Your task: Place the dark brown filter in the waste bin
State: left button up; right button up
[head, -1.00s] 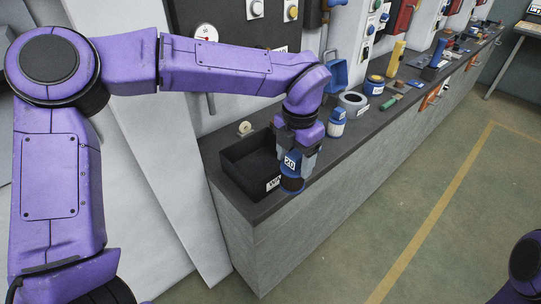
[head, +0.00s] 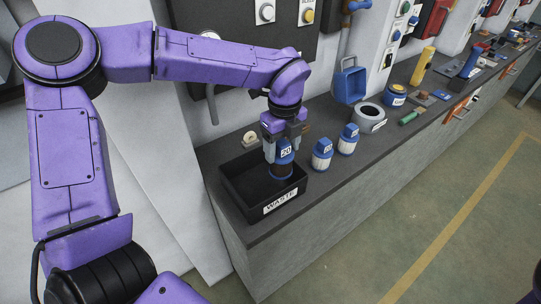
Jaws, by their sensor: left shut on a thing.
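My right gripper is not in view.
Two blue-and-white canisters labelled "20" (head: 322,154) (head: 348,139) stand right of the bin. A grey ring-shaped container (head: 370,117), a blue scoop-like holder (head: 349,83) and several tools stand farther along the dark counter (head: 330,188). A small roll (head: 250,138) lies behind the bin.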

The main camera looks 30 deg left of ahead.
pick_arm(q)
jog(key=a+f, duration=0.1)
jog(key=f, duration=0.1)
jog(key=a+f+p, duration=0.1)
jog(key=f, duration=0.1)
jog(key=a+f, duration=0.1)
jog(key=f, duration=0.2)
jog(key=shift+w+a+f, duration=0.1)
jog(key=shift+a, duration=0.05)
jog(key=shift+w+f, duration=0.1)
jog(key=shift+w, duration=0.05)
jog(key=shift+f, duration=0.15)
jog(key=o, duration=1.6)
jog(key=shift+c, duration=0.2)
jog(key=shift+r, duration=0.45)
notch_tip(320, 180, up, 11)
jog(key=shift+f+b, duration=0.1)
jog(key=shift+b, duration=0.55)
jog(key=shift+r, duration=0.4)
